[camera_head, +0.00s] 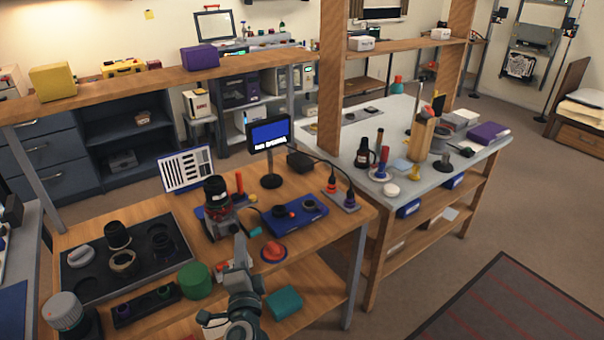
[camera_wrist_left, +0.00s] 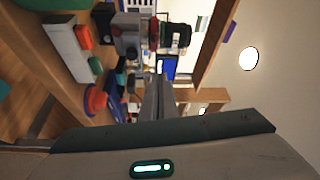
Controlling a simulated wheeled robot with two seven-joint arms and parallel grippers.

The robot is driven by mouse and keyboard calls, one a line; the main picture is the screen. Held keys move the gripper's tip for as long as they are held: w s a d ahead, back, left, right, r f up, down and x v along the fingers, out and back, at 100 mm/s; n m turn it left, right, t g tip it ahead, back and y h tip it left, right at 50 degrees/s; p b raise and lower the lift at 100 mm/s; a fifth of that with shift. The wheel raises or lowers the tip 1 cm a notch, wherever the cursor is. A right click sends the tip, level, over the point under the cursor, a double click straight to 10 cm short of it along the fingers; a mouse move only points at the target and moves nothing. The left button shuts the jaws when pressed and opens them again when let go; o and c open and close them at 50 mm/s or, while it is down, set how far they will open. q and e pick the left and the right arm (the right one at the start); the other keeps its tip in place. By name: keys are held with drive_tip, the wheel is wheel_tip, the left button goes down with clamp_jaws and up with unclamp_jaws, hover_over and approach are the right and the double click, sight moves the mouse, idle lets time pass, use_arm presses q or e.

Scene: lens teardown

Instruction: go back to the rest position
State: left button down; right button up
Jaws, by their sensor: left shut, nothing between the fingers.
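My left gripper (camera_head: 240,248) points away from me over the front part of the wooden workbench (camera_head: 325,245). Its fingers are together with nothing between them. In the left wrist view the closed fingers (camera_wrist_left: 158,85) reach up the picture. A dark lens (camera_head: 216,188) sits upright on a clamp-like stand (camera_head: 222,226) just beyond the fingertips. The stand and lens also show sideways in the left wrist view (camera_wrist_left: 140,35), apart from the fingers. My right gripper is not in view.
A red domed piece (camera_head: 273,253) and a blue tray (camera_head: 318,219) with dark rings lie at the right. A small display (camera_head: 270,135) stands behind.

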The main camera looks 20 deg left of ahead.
use_arm(q)
drive_tip(key=s+f+n+g+h, duration=0.3)
drive_tip(key=s+f+n+g, duration=0.35)
drive_tip(key=s+f, duration=0.8)
drive_tip(key=s+d+f+n+g+h, duration=0.1)
drive_tip(key=s+d+f+g+h, duration=0.3)
drive_tip(key=s, duration=0.5)
drive_tip(key=s+d+f+n+g+h, duration=0.1)
drive_tip(key=s+d+g+h, duration=0.1)
drive_tip(key=s+d, duration=0.45)
drive_tip(key=s+a+f+g, duration=0.1)
drive_tip(key=s+f, duration=0.1)
drive_tip(key=f, duration=1.3)
drive_tip(key=s+f+g, duration=0.1)
drive_tip(key=s+f, duration=0.1)
drive_tip(key=f, duration=1.3)
drive_tip(key=s+a+f, duration=0.2)
drive_tip(key=s+f, duration=1.3)
drive_tip(key=s, duration=0.1)
drive_tip(key=shift+a+f+g, duration=0.35)
drive_tip(key=shift+a+f, duration=0.05)
